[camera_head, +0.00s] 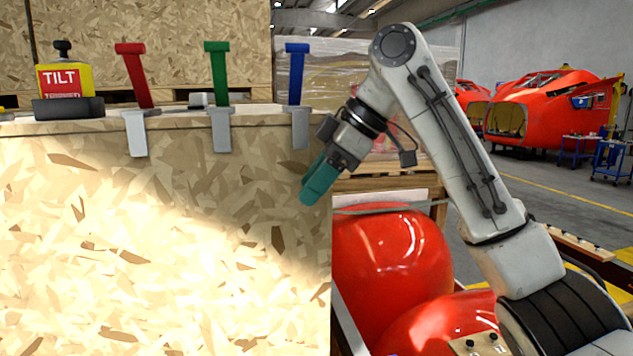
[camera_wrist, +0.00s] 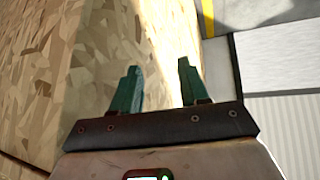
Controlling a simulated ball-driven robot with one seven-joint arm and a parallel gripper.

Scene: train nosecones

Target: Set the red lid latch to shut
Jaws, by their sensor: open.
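The red lid latch (camera_head: 133,76) stands on the top edge of the wooden crate (camera_head: 120,250) at the left in the head view. Its handle points up and leans to the left, above a grey bracket (camera_head: 137,134) on the crate's front edge. My gripper (camera_head: 311,197) hangs beside the crate's right end, well to the right of the red latch and lower than it. In the wrist view my gripper (camera_wrist: 158,85) has its two green fingers apart with nothing between them. The crate's wooden face (camera_wrist: 45,80) is on the left there.
A green latch (camera_head: 218,75) and a blue latch (camera_head: 296,75) stand upright right of the red one. A yellow TILT device (camera_head: 66,80) sits at the crate's left. Red nosecones (camera_head: 390,260) lie below my arm, right of the crate. Space before the crate's face looks clear.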

